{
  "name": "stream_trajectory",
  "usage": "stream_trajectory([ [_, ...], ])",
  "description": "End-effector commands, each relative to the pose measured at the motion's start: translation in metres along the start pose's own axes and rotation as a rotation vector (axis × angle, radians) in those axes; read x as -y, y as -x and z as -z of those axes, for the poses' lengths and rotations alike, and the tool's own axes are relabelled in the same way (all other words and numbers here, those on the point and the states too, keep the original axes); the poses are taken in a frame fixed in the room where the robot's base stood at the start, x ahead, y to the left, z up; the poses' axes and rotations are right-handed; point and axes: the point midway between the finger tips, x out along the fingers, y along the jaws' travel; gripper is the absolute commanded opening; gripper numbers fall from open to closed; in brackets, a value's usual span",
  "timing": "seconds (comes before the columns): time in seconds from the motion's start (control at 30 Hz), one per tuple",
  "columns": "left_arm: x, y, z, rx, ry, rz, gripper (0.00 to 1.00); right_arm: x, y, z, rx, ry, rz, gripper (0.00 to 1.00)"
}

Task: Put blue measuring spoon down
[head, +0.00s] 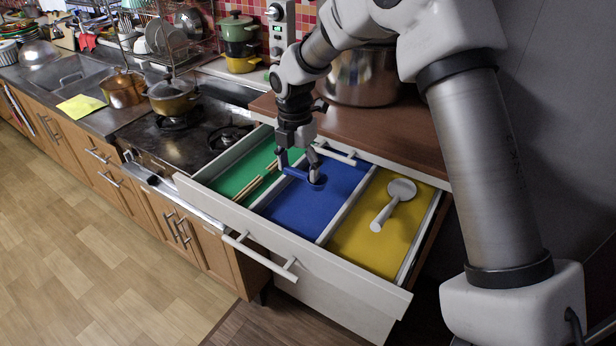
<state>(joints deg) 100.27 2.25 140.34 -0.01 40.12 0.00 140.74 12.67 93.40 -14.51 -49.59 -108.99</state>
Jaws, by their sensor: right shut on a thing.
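The blue measuring spoon (292,170) is in my right gripper (298,164), at the blue compartment (290,212) in the middle of the open drawer. The gripper is shut on it and points down. The spoon is close to the blue floor in colour, and the fingers hide part of it. I cannot tell whether it touches the floor. My left gripper is not in view.
The drawer's green compartment (228,180) holds wooden sticks (258,185). The yellow compartment (358,232) holds a white utensil (393,204). Low white dividers separate them. A large metal pot (360,78) stands on the brown counter behind. The front of the blue compartment is clear.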

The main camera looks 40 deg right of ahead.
Motion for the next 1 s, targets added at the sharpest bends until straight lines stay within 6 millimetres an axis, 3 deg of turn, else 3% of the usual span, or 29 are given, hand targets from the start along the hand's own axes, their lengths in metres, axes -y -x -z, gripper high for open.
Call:
stream_trajectory([
  [0.1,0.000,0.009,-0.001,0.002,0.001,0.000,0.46,0.000,-0.025,0.001,-0.002,0.000,0.004,0.50],
  [0.43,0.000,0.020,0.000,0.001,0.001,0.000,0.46,-0.002,-0.076,0.001,-0.001,-0.001,0.003,0.50],
  [0.8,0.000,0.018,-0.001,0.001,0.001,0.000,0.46,-0.003,-0.084,0.001,0.000,-0.001,-0.001,0.46],
  [0.83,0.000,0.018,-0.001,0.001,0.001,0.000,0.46,-0.003,-0.083,0.000,0.000,-0.001,-0.001,0.85],
  [0.87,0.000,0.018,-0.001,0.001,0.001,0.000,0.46,-0.003,-0.083,0.000,0.000,-0.001,-0.001,0.96],
  [1.0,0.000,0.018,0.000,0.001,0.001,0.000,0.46,-0.003,-0.083,0.000,0.000,-0.001,-0.001,1.00],
])
